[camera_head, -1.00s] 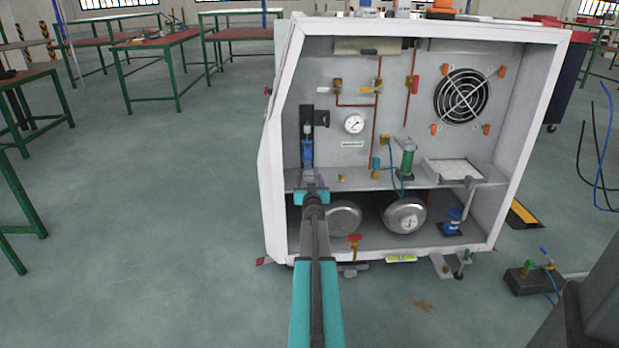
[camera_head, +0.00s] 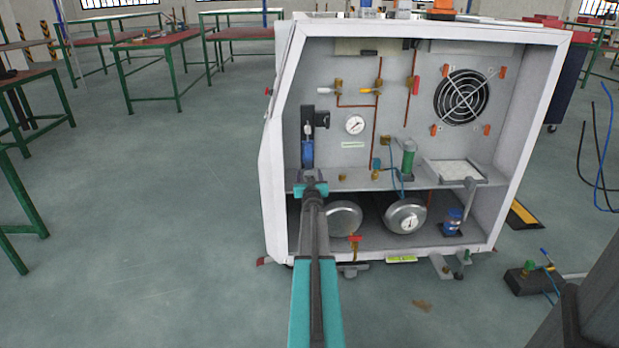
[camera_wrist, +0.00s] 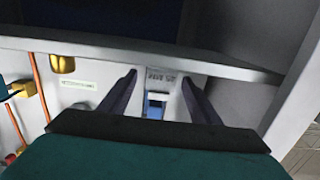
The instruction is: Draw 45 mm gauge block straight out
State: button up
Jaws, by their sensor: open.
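A blue upright piece (camera_head: 307,154) stands against the back panel at the left of the cabinet, below a black bracket (camera_head: 307,118). My gripper (camera_head: 313,176) is in front of and below it, at the shelf's left end. In the wrist view my gripper (camera_wrist: 159,78) is open, with one dark finger on each side of a blue and pale part (camera_wrist: 155,104). A small dark marking beyond this part is too blurred to read. The fingers appear apart from it. I cannot tell which piece is the 45 mm gauge block.
The cabinet's white left frame (camera_head: 273,165) stands close to my arm. The shelf (camera_head: 352,182) runs across below the gauge (camera_head: 354,125). A green cylinder (camera_head: 408,158) and a tray (camera_head: 452,171) are further right. Silver tanks (camera_head: 404,216) lie below the shelf.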

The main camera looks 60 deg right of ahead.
jog(key=c, duration=1.4)
jog(key=shift+o, duration=0.2)
jog(key=v, duration=0.9)
jog(key=shift+f, duration=0.25)
